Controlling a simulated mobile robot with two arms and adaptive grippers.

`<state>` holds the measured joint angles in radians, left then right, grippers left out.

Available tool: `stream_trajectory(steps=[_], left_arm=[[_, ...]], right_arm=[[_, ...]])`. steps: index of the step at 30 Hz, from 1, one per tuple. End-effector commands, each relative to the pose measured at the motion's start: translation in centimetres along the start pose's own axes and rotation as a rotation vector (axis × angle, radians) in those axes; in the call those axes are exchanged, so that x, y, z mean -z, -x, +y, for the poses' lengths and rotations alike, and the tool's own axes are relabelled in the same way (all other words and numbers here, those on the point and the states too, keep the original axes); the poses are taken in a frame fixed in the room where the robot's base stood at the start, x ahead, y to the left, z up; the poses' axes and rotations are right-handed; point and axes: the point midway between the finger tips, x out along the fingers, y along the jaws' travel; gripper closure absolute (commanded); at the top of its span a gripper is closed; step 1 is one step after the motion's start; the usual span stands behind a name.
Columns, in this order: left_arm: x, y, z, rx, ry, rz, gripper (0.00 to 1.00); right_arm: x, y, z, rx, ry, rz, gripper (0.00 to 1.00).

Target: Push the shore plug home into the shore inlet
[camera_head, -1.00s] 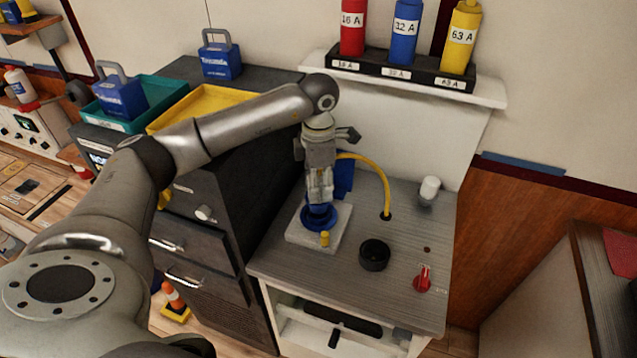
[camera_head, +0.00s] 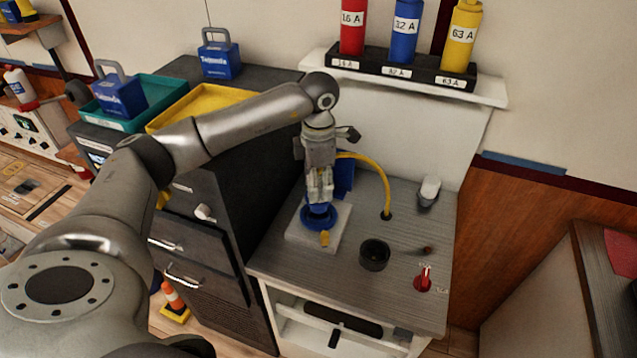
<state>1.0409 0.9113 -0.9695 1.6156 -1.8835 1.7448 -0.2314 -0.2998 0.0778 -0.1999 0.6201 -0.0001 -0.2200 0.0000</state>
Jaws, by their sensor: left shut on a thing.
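My left gripper (camera_head: 319,193) points straight down over the counter and is shut on the shore plug, which its fingers mostly hide. A yellow cable (camera_head: 377,172) arches from behind the gripper to a hole in the counter. The blue shore inlet (camera_head: 318,217) sits on a pale square plate (camera_head: 338,240), directly below the fingers. A blue flap (camera_head: 344,176) stands up behind it, and a small yellow part (camera_head: 324,239) is at its front. I cannot tell how deep the plug sits in the inlet. My right gripper is not in view.
On the grey counter (camera_head: 300,265) stand a black round cup (camera_head: 374,255), a red switch (camera_head: 424,278) and a white-capped item (camera_head: 429,191). A shelf behind holds red, blue and yellow cylinders (camera_head: 405,32). A dark drawer cabinet (camera_head: 250,180) stands close on the left.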

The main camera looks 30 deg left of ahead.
Motion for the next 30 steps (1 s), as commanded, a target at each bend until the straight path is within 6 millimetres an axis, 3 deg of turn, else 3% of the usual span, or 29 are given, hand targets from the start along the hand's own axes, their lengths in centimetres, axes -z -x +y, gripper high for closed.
stream_trajectory(steps=[30], left_arm=[[-0.02,-0.44,0.01,-0.001,0.0,-0.001,0.97]], right_arm=[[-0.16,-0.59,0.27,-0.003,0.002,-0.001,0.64]])
